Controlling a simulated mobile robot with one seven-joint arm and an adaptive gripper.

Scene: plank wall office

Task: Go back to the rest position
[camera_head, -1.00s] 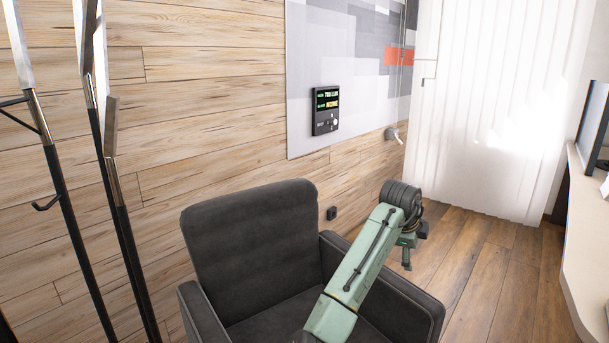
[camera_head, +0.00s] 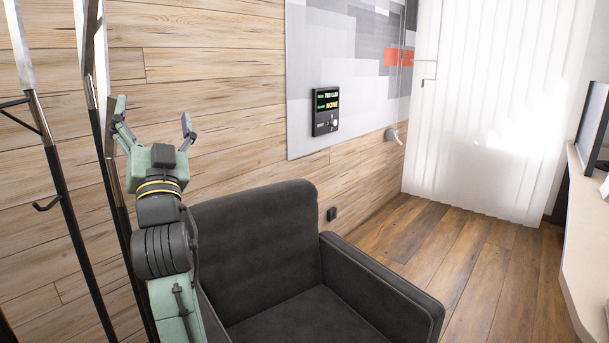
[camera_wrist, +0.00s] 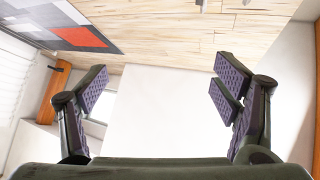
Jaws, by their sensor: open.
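My gripper (camera_head: 153,124) is raised at the left in the head view, in front of the plank wall and close to the coat stand. Its fingers are spread and point up, with nothing between them. In the wrist view my gripper (camera_wrist: 165,95) shows two purple padded fingers wide apart, with only a pale surface and the wall beyond them. My arm rises from the bottom of the head view, left of the armchair's seat.
A dark armchair (camera_head: 258,225) stands beside my arm. A dark metal coat stand (camera_head: 110,165) is at the left, near my gripper. A white desk (camera_head: 575,245) edges the right. The wooden floor (camera_head: 475,265) is clear.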

